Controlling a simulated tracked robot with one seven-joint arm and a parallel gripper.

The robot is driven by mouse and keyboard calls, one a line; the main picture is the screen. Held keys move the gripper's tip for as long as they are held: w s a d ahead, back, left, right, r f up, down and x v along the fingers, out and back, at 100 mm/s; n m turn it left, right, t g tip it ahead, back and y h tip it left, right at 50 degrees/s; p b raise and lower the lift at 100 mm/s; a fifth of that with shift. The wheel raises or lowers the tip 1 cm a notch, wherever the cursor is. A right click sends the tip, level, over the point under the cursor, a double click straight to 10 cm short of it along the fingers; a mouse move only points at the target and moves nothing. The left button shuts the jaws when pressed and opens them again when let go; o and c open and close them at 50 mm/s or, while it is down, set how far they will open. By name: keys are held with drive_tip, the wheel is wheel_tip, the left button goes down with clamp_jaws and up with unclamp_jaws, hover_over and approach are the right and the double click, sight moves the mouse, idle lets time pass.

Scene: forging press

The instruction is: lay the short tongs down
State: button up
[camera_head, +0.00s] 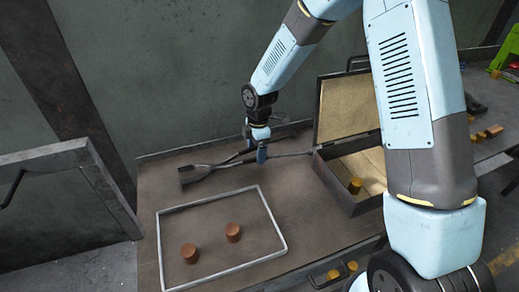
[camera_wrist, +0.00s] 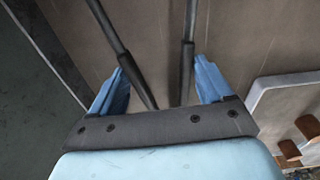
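The short tongs (camera_head: 213,168) are dark metal, with their jaws towards the left and their handles spread to the right over the brown table, near the wall. Whether they touch the table top I cannot tell. My gripper (camera_head: 261,156) is at the handles, on the right of the jaws. The jaws are out of the wrist view.
A pale rectangular frame (camera_head: 275,220) lies in front on the table (camera_head: 155,205), with two copper-coloured cylinders (camera_head: 233,232) inside it. An open case (camera_head: 348,200) stands to the right. The wall rises close behind. The table is clear between tongs and frame.

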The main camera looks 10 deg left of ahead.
drive_tip(key=o, duration=0.3)
drive_tip(key=shift+s, duration=0.1)
drive_tip(key=shift+o, duration=0.2)
